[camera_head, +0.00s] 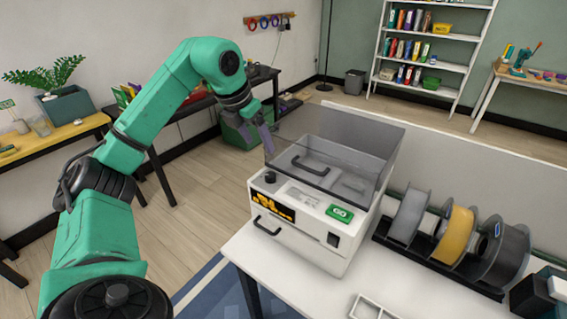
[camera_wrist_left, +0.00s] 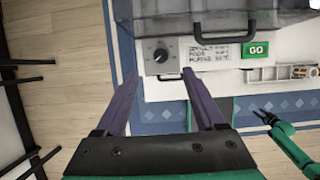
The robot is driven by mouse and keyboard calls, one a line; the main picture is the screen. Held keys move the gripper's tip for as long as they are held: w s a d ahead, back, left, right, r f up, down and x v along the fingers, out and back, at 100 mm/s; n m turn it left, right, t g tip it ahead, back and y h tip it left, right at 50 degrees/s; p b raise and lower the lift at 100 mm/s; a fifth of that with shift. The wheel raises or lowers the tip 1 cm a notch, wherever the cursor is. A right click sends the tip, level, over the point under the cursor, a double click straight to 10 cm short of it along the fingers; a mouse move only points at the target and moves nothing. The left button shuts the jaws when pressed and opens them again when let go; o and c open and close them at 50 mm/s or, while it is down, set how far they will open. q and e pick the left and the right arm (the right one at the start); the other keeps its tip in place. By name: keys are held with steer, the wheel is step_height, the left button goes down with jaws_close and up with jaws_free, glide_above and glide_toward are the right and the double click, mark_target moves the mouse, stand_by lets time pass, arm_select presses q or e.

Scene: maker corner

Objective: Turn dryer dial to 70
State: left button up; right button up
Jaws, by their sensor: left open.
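The dryer (camera_head: 320,245) is a white box with a smoky clear lid (camera_head: 335,150), standing on the white table. Its black round dial (camera_head: 270,177) is on the front left of the top panel, and it also shows in the left wrist view (camera_wrist_left: 158,52). The dial's setting is too small to read. A green GO button (camera_head: 339,212) is to the right. My left gripper (camera_wrist_left: 160,75) is open and empty, its purple fingers pointing towards the dial, which appears between and beyond the tips. In the head view, the gripper (camera_head: 266,138) is behind and above the dial, apart from it.
Filament spools (camera_head: 455,235) stand in a black rack right of the dryer. A white tray (camera_head: 372,308) lies at the table's front. The dryer's front has a black handle (camera_head: 267,225). In the left wrist view, my right arm (camera_wrist_left: 290,145) shows at lower right, its gripper small.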

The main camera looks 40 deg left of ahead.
arm_select(q)
glide_toward(270, 174)
steer(key=f, duration=0.1)
steer(key=x, duration=0.3)
steer(key=p+x, duration=0.1)
steer(key=x, duration=0.2)
steer(key=shift+w+f, duration=0.2)
steer(key=shift+w, duration=0.15)
steer(key=shift+f, duration=0.5)
jaws_close()
arm_select(e)
steer(key=s, duration=0.1)
steer(key=s+r, duration=0.1)
steer(key=s, duration=0.1)
steer(key=shift+d+r, duration=0.1)
steer(key=shift+d, duration=0.05)
